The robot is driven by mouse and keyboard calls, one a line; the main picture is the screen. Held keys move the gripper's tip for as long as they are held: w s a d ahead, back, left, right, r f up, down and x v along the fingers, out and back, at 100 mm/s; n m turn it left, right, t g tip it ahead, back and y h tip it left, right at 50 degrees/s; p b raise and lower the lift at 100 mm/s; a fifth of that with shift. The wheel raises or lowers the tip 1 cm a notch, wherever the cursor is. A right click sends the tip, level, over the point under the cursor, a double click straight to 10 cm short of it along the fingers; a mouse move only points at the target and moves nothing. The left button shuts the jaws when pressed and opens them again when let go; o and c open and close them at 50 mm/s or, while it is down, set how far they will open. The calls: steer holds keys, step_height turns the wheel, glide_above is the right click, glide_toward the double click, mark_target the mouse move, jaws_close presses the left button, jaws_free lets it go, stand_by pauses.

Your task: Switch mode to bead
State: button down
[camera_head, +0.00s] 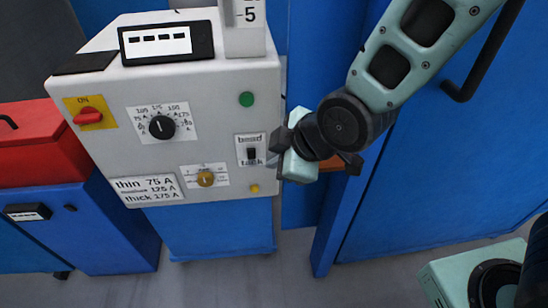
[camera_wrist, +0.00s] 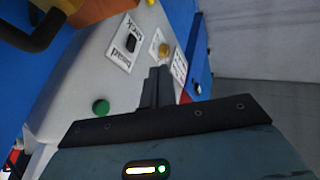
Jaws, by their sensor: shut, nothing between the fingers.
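The mode switch (camera_head: 251,154) is a small black switch on a white plate on the right part of the grey welder panel. Its plate reads "bead" at the top and "tack" at the bottom. Which way the switch is set is too small to tell. It also shows in the wrist view (camera_wrist: 131,43), beyond the fingertips. My gripper (camera_head: 272,158) is shut and empty, just right of the switch plate in the head view. Its dark fingers show together in the wrist view (camera_wrist: 158,86). Contact with the switch is not visible.
The grey panel (camera_head: 215,110) also carries a red switch (camera_head: 88,116), a black dial (camera_head: 162,127), a yellow knob (camera_head: 206,179), a green button (camera_head: 246,99) and a small yellow button (camera_head: 255,188). A blue door with a dark handle (camera_head: 483,60) stands right. Grey floor lies below.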

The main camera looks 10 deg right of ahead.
steer(key=shift+w+d+f, duration=0.25)
steer(key=shift+w+f, duration=0.15)
steer(key=shift+w, duration=0.2)
glide_toward(255, 153)
steer(key=shift+w+a+f+b, duration=0.1)
steer(key=shift+w+a+f, duration=0.25)
steer(key=shift+a+f, duration=0.45)
steer(key=shift+w+a+f+b, duration=0.1)
steer(key=shift+w+a+f, duration=0.35)
steer(key=shift+f, duration=0.5)
steer(key=shift+w+a+f+b, duration=0.1)
steer(key=shift+w+a+f, duration=0.15)
steer(key=shift+a+f, duration=0.55)
steer(key=shift+d, duration=0.15)
